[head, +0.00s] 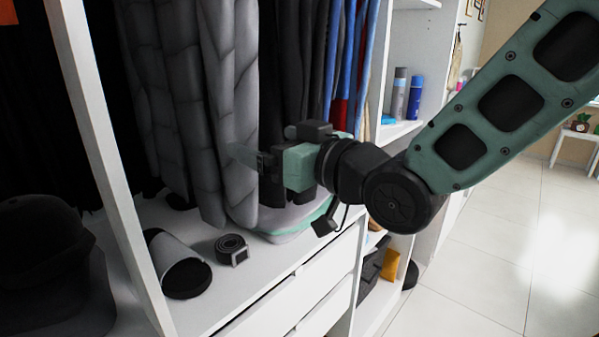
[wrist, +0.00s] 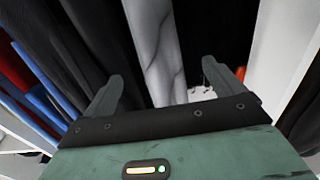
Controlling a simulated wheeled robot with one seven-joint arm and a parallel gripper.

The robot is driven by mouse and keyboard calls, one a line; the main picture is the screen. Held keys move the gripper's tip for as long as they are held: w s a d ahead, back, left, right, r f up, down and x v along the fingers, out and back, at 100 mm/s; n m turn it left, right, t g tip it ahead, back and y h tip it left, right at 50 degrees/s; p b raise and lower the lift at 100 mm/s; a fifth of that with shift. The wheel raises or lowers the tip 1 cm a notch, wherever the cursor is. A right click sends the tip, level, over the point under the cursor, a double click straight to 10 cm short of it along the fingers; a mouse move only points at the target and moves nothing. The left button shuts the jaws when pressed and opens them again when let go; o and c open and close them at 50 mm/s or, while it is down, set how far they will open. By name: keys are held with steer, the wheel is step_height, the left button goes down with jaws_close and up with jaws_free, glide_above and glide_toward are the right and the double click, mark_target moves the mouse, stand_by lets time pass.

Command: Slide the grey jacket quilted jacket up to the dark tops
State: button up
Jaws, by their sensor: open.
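The grey quilted jacket (head: 180,100) hangs in the wardrobe's middle bay, left of the dark tops (head: 290,70). In the wrist view a strip of the grey jacket (wrist: 155,50) runs between and beyond the fingers, with the dark tops (wrist: 85,45) to its left. My gripper (head: 245,158) is open in front of the jacket's lower right part. In the wrist view its two fingers (wrist: 160,90) stand apart. I cannot tell whether a finger touches the jacket. The jacket's top and the hanging rail are out of view.
A white divider (head: 100,130) stands left of the jacket. Blue and red garments (head: 345,60) hang to the right. Spray cans (head: 407,95) stand on a side shelf.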

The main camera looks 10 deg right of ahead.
steer(key=b+v, duration=0.5)
steer(key=b, duration=0.1)
steer(key=shift+d+f, duration=0.1)
stand_by(0.4)
steer(key=s+a+f+g+h, duration=0.15)
steer(key=f+g, duration=0.25)
steer(key=f, duration=0.4)
steer(key=s+f+g+h, duration=0.3)
steer(key=f, duration=0.4)
steer(key=s+d+f+g+h, duration=0.2)
steer(key=s+f+g, duration=0.2)
steer(key=s+f, duration=0.1)
steer(key=s+d+f+n+g+h, duration=0.1)
steer(key=s+d+f+g+h, duration=0.2)
steer(key=s, duration=0.5)
step_height(320, 180, down, 2)
steer(key=shift+s+f+g, duration=0.1)
steer(key=shift+s+g, duration=0.2)
steer(key=shift+g, duration=0.2)
